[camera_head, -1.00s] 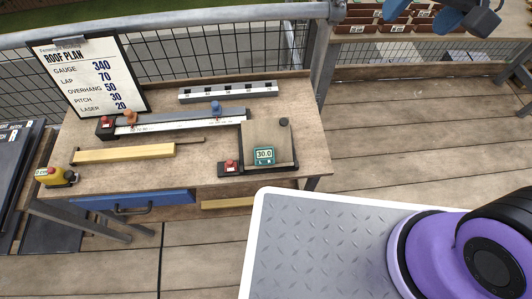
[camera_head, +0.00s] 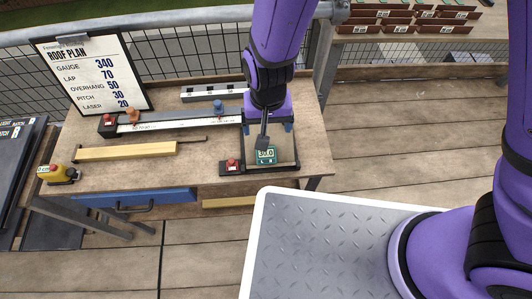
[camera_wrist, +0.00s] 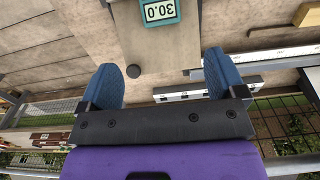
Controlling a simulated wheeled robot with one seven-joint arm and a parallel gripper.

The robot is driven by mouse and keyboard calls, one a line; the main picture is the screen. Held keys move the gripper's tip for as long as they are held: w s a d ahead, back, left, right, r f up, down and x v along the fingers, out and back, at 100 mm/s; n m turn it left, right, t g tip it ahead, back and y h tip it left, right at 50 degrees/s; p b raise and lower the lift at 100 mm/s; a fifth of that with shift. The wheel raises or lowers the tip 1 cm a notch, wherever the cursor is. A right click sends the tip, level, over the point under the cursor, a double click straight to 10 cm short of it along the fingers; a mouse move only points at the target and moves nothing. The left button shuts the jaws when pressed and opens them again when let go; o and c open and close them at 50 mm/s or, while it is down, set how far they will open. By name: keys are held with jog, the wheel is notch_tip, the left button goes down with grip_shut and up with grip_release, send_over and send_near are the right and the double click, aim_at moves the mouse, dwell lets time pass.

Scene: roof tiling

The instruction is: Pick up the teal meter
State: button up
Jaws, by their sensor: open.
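The teal meter (camera_head: 266,156) reads 30.0 and sits at the front of a square brown board on the workbench. My gripper (camera_head: 268,126) is over the back part of that board, behind the meter. In the wrist view my gripper (camera_wrist: 163,75) has its two blue fingers wide apart with nothing between them. The meter lies beyond the fingertips, apart from them.
The board's dark knob (camera_wrist: 133,71) shows near one finger. A red button (camera_head: 232,165) is left of the meter. A long ruler rail (camera_head: 180,122), a yellow bar (camera_head: 125,152) and a yellow tape (camera_head: 57,173) lie left. The roof plan sign (camera_head: 92,75) stands at back left.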

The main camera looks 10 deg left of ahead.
jog(key=f, duration=0.1)
send_over(266, 155)
jog(key=w, duration=0.1)
notch_tip(266, 155, down, 5)
jog(key=shift+w+a+f, duration=0.1)
jog(key=shift+f, duration=0.05)
jog(key=shift+s+f, duration=0.15)
jog(key=shift+f, duration=1.15)
jog(key=shift+s+f, duration=0.15)
jog(key=shift+f, duration=1.15)
jog(key=c, duration=1.1)
jog(key=shift+r, duration=0.15)
